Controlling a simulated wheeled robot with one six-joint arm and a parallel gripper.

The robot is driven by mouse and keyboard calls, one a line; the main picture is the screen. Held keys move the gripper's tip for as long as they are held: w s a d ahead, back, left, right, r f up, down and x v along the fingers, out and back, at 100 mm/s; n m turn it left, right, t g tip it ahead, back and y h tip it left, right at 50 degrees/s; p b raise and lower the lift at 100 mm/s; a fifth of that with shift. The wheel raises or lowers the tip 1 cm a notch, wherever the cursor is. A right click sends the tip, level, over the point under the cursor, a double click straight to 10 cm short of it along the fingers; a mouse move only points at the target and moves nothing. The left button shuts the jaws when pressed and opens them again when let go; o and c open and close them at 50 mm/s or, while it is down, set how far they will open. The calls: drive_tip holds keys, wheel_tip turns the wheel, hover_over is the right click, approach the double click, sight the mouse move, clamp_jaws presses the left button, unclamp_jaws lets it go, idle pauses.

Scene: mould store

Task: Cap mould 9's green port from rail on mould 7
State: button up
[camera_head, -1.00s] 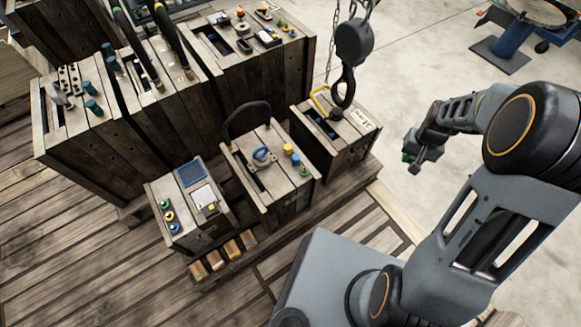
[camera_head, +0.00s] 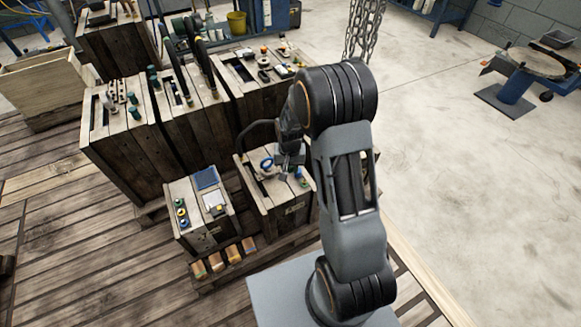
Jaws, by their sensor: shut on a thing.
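My gripper (camera_head: 290,166) is over the top of the middle wooden mould box (camera_head: 262,205), close above its right part. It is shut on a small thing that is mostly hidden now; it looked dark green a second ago. A green fitting (camera_head: 303,183) shows at the right edge of that top, just below the gripper. A blue ring-shaped part (camera_head: 266,164) lies left of the gripper. A smaller mould box (camera_head: 204,238) at front left carries a row of green (camera_head: 179,202), yellow and blue (camera_head: 183,223) round pieces. I cannot read mould numbers.
A black hose loop (camera_head: 258,127) rises from the middle box beside my gripper. My arm hides most of the box to the right. Taller mould boxes (camera_head: 125,150) stand behind. Chains (camera_head: 362,32) hang at the back. The concrete floor (camera_head: 470,190) at right is clear.

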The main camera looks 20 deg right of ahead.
sight(303, 185)
drive_tip(key=d+m+p, duration=0.1)
drive_tip(key=m, duration=0.1)
drive_tip(key=d+f+m+p, duration=0.1)
drive_tip(key=d+m+p, duration=0.1)
drive_tip(key=m, duration=0.1)
drive_tip(key=s+d+f+m+p, duration=0.1)
drive_tip(key=d+m, duration=0.1)
drive_tip(key=shift+m+p, duration=0.3)
drive_tip(key=shift+p, duration=0.05)
drive_tip(key=shift+d+f, duration=0.1)
drive_tip(key=shift+f, duration=0.35)
drive_tip(key=shift+f+b, duration=1.85)
drive_tip(key=shift+f, duration=0.35)
drive_tip(key=shift+f+b, duration=0.95)
drive_tip(key=shift+f, duration=0.15)
drive_tip(key=shift+r, duration=0.1)
drive_tip(key=o, duration=1)
drive_tip(key=shift+c, duration=0.2)
